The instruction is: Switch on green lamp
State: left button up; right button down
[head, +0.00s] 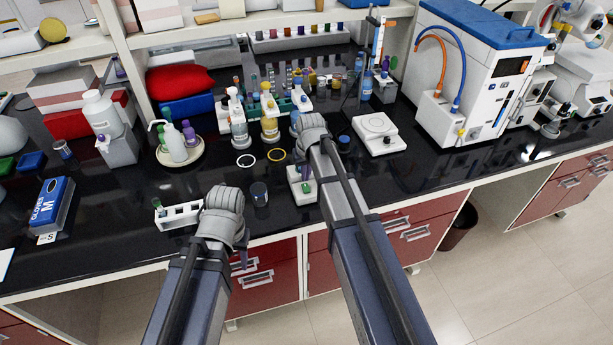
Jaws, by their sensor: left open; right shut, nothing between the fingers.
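A small white box (295,193) with a green part (306,188) on top sits near the front edge of the black bench, in the middle of the head view. I cannot tell whether the green part is a lamp or a button, or whether it is lit. My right gripper (306,172) is shut and empty, its fingers pointing down just over the green part. Touching or apart is not clear. My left gripper (241,260) is open and empty, seen small and partly hidden by its wrist, near the bench's front edge.
A white tube rack (181,216) stands left of my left wrist, and a small glass beaker (259,193) stands between my arms. A white plate device (378,133) is to the right. Bottles and tube racks fill the back. The front bench right of the box is mostly clear.

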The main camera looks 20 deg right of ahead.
aim_at(305, 186)
jog(key=shift+w+f+b, duration=0.15)
jog(key=shift+f+b, duration=0.4)
jog(key=shift+f, duration=0.25)
jog(key=shift+w+f+b, duration=0.15)
jog(key=shift+f+b, duration=0.35)
jog(key=shift+f, duration=0.25)
pick_arm(q)
notch_tip(305, 186, down, 3)
pick_arm(e)
jog(key=shift+w+f+g, duration=0.25)
jog(key=shift+w+g, duration=0.05)
jog(key=shift+w, duration=0.05)
jog(key=shift+s+r, duration=0.15)
jog(key=shift+s, duration=0.2)
pick_arm(q)
jog(key=shift+f, duration=0.1)
pick_arm(e)
jog(key=shift+s, duration=0.1)
jog(key=shift+s, duration=0.7)
